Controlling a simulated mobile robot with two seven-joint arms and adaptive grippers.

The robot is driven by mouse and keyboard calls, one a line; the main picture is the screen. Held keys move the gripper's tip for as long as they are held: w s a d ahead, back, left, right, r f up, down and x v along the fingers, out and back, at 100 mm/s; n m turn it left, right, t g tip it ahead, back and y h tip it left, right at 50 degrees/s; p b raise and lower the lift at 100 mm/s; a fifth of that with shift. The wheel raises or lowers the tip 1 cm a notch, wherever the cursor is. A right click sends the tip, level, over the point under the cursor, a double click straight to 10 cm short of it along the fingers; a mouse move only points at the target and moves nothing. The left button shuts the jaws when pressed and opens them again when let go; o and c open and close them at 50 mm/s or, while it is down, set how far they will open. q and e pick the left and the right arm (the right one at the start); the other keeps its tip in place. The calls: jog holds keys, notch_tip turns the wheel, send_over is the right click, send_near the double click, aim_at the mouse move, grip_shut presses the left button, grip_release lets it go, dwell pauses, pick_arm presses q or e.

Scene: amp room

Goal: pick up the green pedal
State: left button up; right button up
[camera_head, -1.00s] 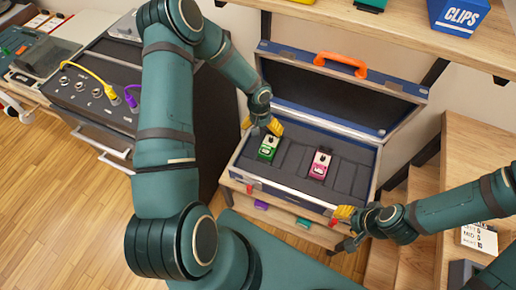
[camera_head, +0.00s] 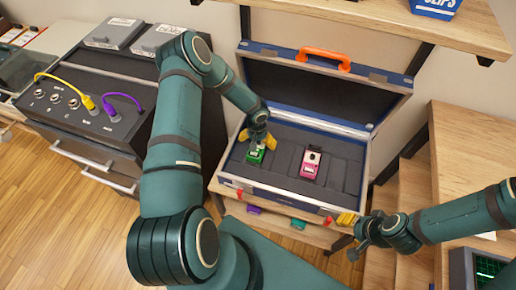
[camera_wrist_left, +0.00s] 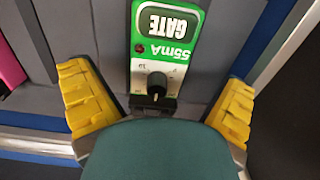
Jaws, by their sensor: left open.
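The green pedal (camera_head: 256,155) stands in the left part of the open blue case (camera_head: 259,182). My left gripper (camera_head: 258,138) is over the pedal. In the wrist view its yellow fingers (camera_wrist_left: 158,100) are apart, one on each side of the pedal's near end, and hold nothing. Whether they touch it cannot be seen. My right gripper (camera_head: 352,226) is at the case's front right corner; its fingers are partly hidden.
A pink pedal (camera_head: 311,162) stands in the case, right of the green one. The raised lid (camera_head: 318,90) with an orange handle is behind. A wooden shelf (camera_head: 380,18) overhangs. An amp unit with cables (camera_head: 85,110) is at left, wooden steps (camera_head: 465,150) at right.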

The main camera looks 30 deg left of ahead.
pick_arm(q)
jog(key=shift+f, duration=1.4)
jog(key=c, duration=1.4)
